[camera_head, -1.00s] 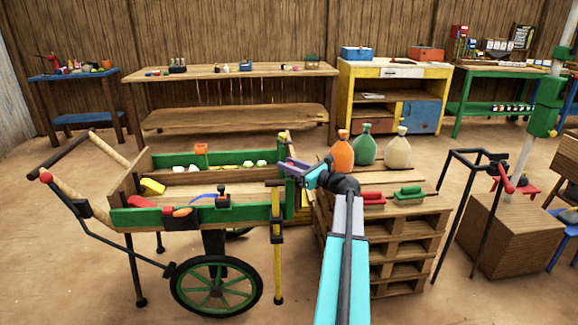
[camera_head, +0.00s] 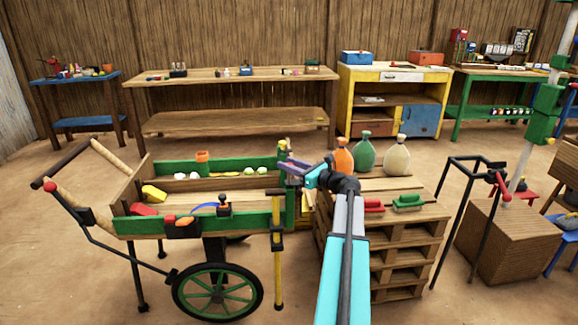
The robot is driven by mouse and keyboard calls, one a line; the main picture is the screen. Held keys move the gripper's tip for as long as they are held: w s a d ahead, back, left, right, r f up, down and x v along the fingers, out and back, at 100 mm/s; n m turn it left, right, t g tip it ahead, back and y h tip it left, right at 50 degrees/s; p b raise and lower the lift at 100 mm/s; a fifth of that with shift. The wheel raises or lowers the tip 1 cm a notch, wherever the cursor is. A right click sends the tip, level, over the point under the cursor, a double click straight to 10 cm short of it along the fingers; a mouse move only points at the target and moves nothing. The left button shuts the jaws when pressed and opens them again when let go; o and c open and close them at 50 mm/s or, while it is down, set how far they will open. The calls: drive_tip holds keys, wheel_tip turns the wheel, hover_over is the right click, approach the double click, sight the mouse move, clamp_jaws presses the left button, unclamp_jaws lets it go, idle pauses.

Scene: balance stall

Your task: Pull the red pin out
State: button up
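My gripper (camera_head: 285,165), small and lavender-grey at the end of my teal and black arm, is at the right end of the green-sided wooden cart (camera_head: 250,222). Its fingers are too small to show whether they are open or shut. I cannot clearly make out the red pin. Small red-orange parts (camera_head: 183,220) show at a black bracket on the cart's near side, well left of my gripper. My gripper and wrist partly hide the cart's right end.
A pallet stack (camera_head: 395,245) stands right of the cart, bearing orange, green (camera_head: 364,152) and cream bottle-shaped things. A black frame (camera_head: 443,200) and a wooden box (camera_head: 508,240) stand further right. Benches (camera_head: 225,85) line the back wall. Floor between is open.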

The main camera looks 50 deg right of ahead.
drive_tip(key=o, duration=0.3)
drive_tip(key=shift+r, duration=0.3)
drive_tip(key=shift+o, duration=0.4)
drive_tip(key=shift+f, duration=0.1)
drive_tip(key=shift+s, duration=0.15)
drive_tip(key=s+d+p, duration=0.1)
drive_tip(key=s, duration=1.2)
drive_tip(key=shift+s, duration=0.3)
drive_tip(key=shift+d, duration=0.1)
